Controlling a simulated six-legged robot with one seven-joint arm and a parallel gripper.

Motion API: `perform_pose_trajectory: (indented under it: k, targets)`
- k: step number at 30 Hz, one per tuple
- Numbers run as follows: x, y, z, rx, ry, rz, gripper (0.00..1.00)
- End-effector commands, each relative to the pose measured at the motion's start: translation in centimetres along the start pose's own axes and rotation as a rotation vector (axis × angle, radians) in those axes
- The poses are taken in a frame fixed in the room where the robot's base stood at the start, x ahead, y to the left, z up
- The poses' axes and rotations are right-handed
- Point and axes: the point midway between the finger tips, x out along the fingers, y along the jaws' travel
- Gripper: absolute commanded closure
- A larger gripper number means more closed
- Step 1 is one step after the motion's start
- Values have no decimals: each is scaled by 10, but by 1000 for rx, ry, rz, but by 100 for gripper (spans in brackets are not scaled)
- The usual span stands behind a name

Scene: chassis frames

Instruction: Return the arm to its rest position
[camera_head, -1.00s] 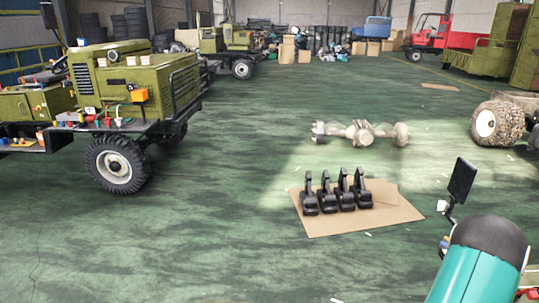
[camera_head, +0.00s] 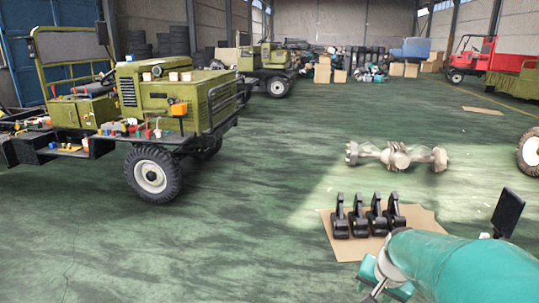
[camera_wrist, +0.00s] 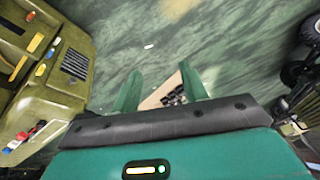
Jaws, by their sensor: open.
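My gripper (camera_wrist: 158,82) shows in the wrist view with its two green fingers spread apart and nothing held between them. Beyond the gap, lower down on the floor, lies the cardboard sheet with dark parts on it. In the head view my teal arm reaches in from the lower right corner, above the floor and in front of the cardboard sheet (camera_head: 345,247). Several black upright parts (camera_head: 367,222) stand in a row on the cardboard.
An olive-green truck (camera_head: 175,100) with small tools on its low deck stands at the left; its side also fills the left of the wrist view (camera_wrist: 75,65). A pale axle (camera_head: 397,157) lies beyond the cardboard. A wheel (camera_head: 528,150) is at the right edge.

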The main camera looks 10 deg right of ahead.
Motion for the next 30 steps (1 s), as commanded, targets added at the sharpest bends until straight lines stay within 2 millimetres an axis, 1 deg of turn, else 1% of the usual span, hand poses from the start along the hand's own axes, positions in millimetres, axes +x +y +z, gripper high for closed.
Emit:
perform_pose_trajectory:
  k: [1, 3, 5, 6, 9, 12, 16, 18, 21, 28, 30]
  targets:
    - [-17, -19, 14, -73, 10, -21, 56]
    - [-36, -38, 33, -168, 19, -40, 56]
    - [-51, -52, 51, -247, 27, -56, 56]
    - [-61, -60, 63, -301, 34, -65, 56]
    - [-85, -75, 94, -431, 53, -87, 56]
    - [-106, -84, 124, -558, 74, -105, 56]
    - [-124, -88, 155, -686, 100, -119, 56]
    - [-130, -88, 165, -729, 110, -123, 56]
    - [-133, -87, 172, -760, 116, -124, 56]
    - [-133, -87, 173, -764, 116, -123, 56]
    - [-133, -87, 173, -763, 116, -123, 64]
